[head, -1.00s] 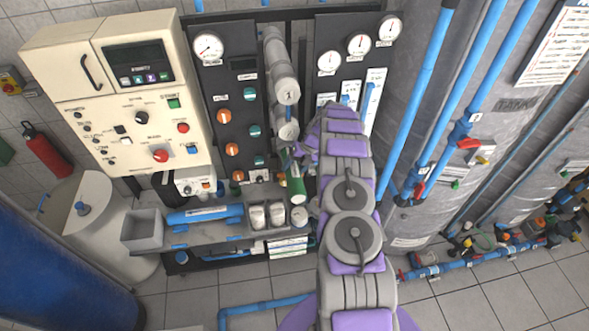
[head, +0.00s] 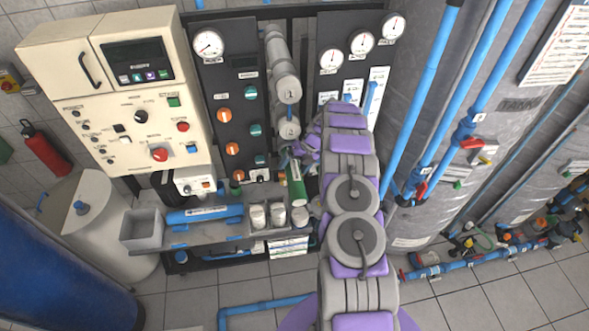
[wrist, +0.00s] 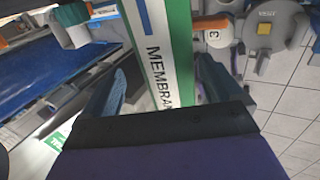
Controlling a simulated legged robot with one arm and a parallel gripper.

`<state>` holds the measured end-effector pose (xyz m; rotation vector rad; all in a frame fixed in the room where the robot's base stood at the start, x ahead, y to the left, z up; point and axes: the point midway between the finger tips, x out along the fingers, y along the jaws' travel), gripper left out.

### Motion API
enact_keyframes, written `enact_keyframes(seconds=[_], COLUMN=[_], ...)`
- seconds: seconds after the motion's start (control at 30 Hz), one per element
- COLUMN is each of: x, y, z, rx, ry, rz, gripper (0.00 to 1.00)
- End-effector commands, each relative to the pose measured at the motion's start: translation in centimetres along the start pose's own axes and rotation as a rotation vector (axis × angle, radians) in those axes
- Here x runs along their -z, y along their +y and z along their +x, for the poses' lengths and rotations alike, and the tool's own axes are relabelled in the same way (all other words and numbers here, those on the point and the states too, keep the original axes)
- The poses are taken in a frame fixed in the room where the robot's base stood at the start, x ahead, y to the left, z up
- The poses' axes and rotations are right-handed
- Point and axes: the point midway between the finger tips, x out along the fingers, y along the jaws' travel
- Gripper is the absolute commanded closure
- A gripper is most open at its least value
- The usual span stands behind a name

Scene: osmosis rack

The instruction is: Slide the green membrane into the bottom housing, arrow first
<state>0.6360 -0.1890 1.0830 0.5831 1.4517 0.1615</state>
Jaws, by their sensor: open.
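The green membrane (head: 296,187) stands tilted at the front of the rack in the head view. In the wrist view the membrane (wrist: 158,45) is a green and white tube with "MEMBRAN" lettering, running lengthwise between my fingers. My gripper (wrist: 162,72) is open, with one finger on each side of the membrane and visible gaps. In the head view my gripper (head: 304,155) is partly hidden by my arm. Stacked grey housings marked 1 (head: 289,92) and 2 (head: 290,130) are above the membrane. An end marked 3 (wrist: 212,35) shows right of it in the wrist view. The arrow is not readable.
A bench (head: 205,234) holds a blue tool-like item (head: 204,215), a grey bin (head: 142,230) and white cups (head: 257,215). Valve panels flank the housings. Blue pipes (head: 420,100) and a large grey tank (head: 400,60) stand to the right. The tiled floor is open at the lower right.

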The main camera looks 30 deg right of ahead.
Motion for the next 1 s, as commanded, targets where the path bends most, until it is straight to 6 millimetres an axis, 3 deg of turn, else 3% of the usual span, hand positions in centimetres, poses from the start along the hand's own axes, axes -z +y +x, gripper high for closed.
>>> enact_keyframes(seconds=[0.03,0.07,0.5,1.0], x=[-0.9,-0.5,6.2,11.6], y=[0.6,0.6,0.4,0.2], z=[-1.3,-1.4,-0.2,0.1], rx=[0.007,0.008,0.004,0.002], ry=[-0.041,-0.041,-0.011,-0.006], rz=[-0.020,-0.020,-0.002,0.001], gripper=[0.07,0.07,0.07,0.07])
